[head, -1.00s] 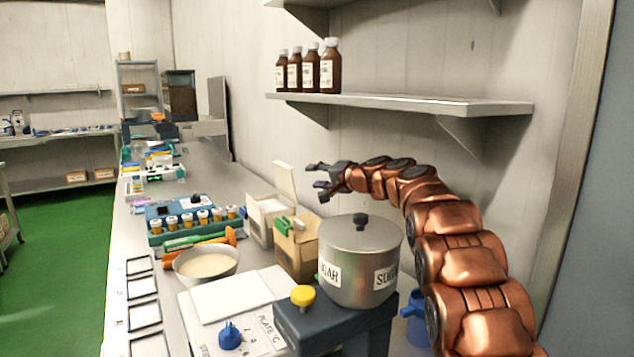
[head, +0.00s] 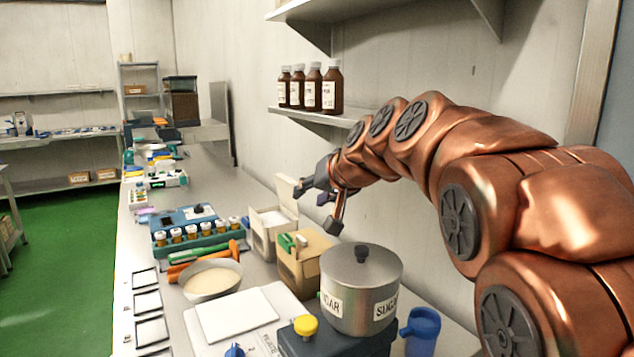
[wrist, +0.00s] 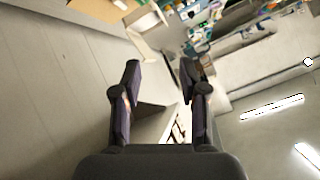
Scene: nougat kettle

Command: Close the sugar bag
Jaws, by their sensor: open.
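A steel pot (head: 360,285) with a lid carries SUGAR labels and stands at the front. Behind it is a tan, bag-like container (head: 306,266) with green items at its top. Behind that stands a white box (head: 272,225) with its flap (head: 287,190) raised. I cannot tell for certain which of these is the sugar bag. My gripper (head: 317,207) is open and empty, near the raised flap and above the tan container. In the wrist view my gripper (wrist: 160,70) has its fingers apart with nothing between them.
A bowl of pale powder (head: 212,279), a white plate (head: 237,314) and a blue rack of vials (head: 195,232) stand to the left. A blue mug (head: 421,331) is right of the pot.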

